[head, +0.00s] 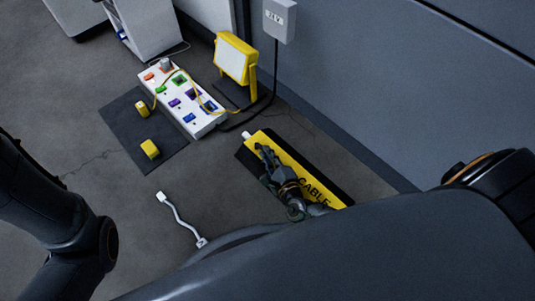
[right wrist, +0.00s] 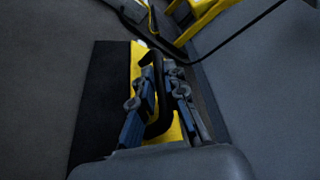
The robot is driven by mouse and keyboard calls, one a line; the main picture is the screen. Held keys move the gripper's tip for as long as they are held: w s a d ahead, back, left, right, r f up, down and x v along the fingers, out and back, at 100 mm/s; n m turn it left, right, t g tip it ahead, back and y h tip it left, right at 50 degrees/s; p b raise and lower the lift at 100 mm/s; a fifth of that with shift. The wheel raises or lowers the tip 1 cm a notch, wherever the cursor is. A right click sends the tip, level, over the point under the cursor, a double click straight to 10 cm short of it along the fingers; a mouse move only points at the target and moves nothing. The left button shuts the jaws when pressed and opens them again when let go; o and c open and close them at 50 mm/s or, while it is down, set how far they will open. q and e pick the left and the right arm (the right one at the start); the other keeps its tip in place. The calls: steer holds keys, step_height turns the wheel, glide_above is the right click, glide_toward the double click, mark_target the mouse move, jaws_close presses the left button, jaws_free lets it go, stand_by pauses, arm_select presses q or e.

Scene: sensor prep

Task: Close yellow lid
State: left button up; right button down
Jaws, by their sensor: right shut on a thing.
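The yellow lid (head: 318,183), marked "CABLE", lies along the black cable box (head: 246,155) on the floor near the wall. My right gripper (head: 265,156) is over the lid. In the right wrist view, my right gripper (right wrist: 155,75) is shut on a black handle (right wrist: 158,122) that stands on the yellow lid (right wrist: 137,60). The gripper hides the middle of the lid, and I cannot tell how the lid sits on the box. My left arm shows at the left edge of the head view, but its gripper is out of view.
A yellow lamp (head: 236,58) stands beside the wall. A white cable (head: 176,214) lies on the floor, with clear floor around it.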

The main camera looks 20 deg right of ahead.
steer(key=shift+f, duration=0.1)
steer(key=c, duration=1.7)
jaws_free()
steer(key=shift+o, duration=0.2)
